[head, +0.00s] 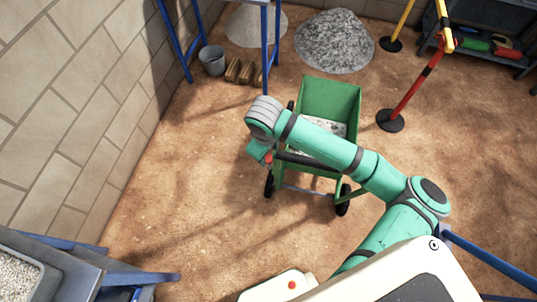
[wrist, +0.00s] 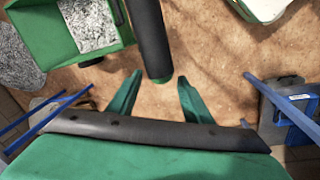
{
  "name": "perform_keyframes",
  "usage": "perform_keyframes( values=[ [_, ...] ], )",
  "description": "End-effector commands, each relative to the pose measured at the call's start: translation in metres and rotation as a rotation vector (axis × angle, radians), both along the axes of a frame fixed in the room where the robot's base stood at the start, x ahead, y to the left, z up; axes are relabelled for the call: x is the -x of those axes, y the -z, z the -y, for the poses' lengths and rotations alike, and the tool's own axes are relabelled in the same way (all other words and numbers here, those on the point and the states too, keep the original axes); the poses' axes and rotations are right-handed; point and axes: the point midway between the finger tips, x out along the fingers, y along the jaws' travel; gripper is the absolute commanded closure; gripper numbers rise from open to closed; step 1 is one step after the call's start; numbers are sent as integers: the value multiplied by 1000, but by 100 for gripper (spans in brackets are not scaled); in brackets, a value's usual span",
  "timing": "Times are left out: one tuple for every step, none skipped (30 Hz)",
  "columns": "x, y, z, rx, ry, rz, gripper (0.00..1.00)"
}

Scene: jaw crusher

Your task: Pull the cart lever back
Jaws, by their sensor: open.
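The green cart (head: 328,97) stands on the dirt floor with pale gravel in its bin, partly hidden behind my arm. Its bin also shows at upper left in the wrist view (wrist: 30,42). A dark bar with a green end (wrist: 150,38) runs down from the top of the wrist view; it looks like the cart's handle bar (head: 308,162). My gripper (wrist: 160,76) is open, its fingers on either side of the bar's green end; contact cannot be told. In the head view my gripper (head: 262,153) is beside the bar's left end, by a small red spot. No separate lever is clear.
A brick wall (head: 75,90) runs along the left. A blue-legged stand (head: 266,45), a bucket (head: 212,60) and a gravel pile (head: 335,42) are behind the cart. A red barrier post (head: 412,90) stands to its right. Floor left of the cart is clear.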

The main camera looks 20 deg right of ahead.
Motion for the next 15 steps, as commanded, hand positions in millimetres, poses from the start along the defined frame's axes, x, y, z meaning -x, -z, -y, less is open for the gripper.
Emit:
perform_keyframes(
  values=[
    [0, -11, -1, 0, -2, 3, 55],
    [1, -17, -2, 1, -2, 3, 55],
    [2, -24, -3, 0, -2, 3, 55],
    [2, -30, -3, 0, -3, 3, 55],
    [3, -35, -4, 1, -3, 3, 55],
    [4, -41, -4, 0, -3, 3, 55],
    [4, -46, -4, 0, -2, 2, 55],
    [5, -50, -5, 0, -2, 2, 55],
    [5, -55, -5, 0, -1, 3, 55],
    [6, -58, -5, -1, 0, 2, 55],
    [7, -61, -5, 0, -1, 1, 55],
    [7, -64, -6, 0, -1, 1, 55],
    [7, -66, -6, 0, -1, 1, 55],
    [7, -68, -6, 0, -1, 2, 55],
    [7, -69, -6, 0, -1, 1, 55]
  ],
)
